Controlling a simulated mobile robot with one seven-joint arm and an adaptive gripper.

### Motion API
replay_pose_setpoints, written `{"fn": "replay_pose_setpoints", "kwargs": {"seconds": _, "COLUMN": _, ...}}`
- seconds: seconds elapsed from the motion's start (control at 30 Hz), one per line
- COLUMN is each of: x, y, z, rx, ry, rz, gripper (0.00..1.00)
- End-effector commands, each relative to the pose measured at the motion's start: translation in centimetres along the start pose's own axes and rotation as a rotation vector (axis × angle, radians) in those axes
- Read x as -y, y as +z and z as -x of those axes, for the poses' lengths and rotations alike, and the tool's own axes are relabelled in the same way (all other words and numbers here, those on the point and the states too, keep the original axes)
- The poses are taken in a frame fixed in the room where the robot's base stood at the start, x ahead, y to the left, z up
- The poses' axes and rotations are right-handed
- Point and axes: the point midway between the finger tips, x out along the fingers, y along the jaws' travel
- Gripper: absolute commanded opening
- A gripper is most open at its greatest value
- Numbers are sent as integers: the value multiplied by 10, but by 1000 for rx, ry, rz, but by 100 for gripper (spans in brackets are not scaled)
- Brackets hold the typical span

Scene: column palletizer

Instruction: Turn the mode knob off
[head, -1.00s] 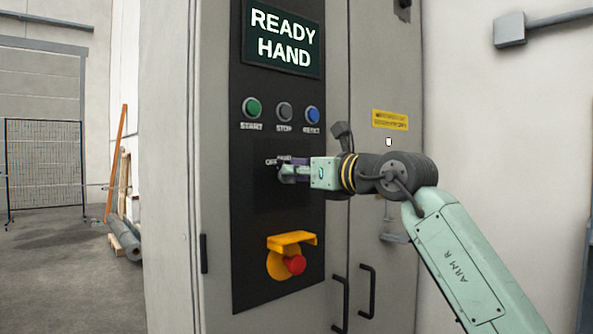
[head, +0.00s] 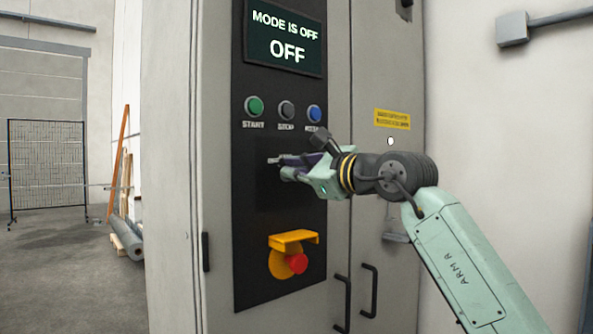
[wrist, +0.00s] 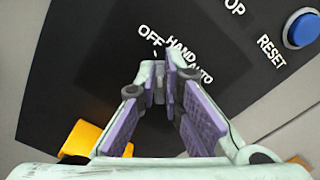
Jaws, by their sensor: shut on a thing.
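The mode knob (wrist: 158,85) is on the black panel, gripped between my fingertips and mostly hidden by them. In the wrist view it lies close under the OFF label (wrist: 150,37), with HAND and AUTO to its right. My gripper (head: 287,168) is shut on the knob, and its purple-padded fingers also show in the wrist view (wrist: 160,78). My gripper is rolled at a tilt against the panel. The display (head: 283,38) at the top of the panel reads "MODE IS OFF" and "OFF".
Green START (head: 254,106), grey STOP (head: 286,109) and blue RESET (head: 314,113) buttons sit above the knob. A red emergency button (head: 297,263) under a yellow guard (head: 293,239) sits below. Black door handles (head: 369,290) stand to the lower right.

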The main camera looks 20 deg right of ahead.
Motion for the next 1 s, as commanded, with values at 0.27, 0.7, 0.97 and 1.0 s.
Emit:
{"fn": "replay_pose_setpoints", "kwargs": {"seconds": 0.27, "x": -2, "y": 1, "z": 0, "rx": 2, "ry": -2, "rz": 145, "gripper": 0}}
{"fn": "replay_pose_setpoints", "kwargs": {"seconds": 0.7, "x": -2, "y": 1, "z": 0, "rx": 2, "ry": -2, "rz": 207, "gripper": 0}}
{"fn": "replay_pose_setpoints", "kwargs": {"seconds": 0.97, "x": -2, "y": 1, "z": 0, "rx": 3, "ry": -1, "rz": 206, "gripper": 9}}
{"fn": "replay_pose_setpoints", "kwargs": {"seconds": 1.0, "x": -2, "y": 1, "z": 0, "rx": 2, "ry": -1, "rz": 206, "gripper": 12}}
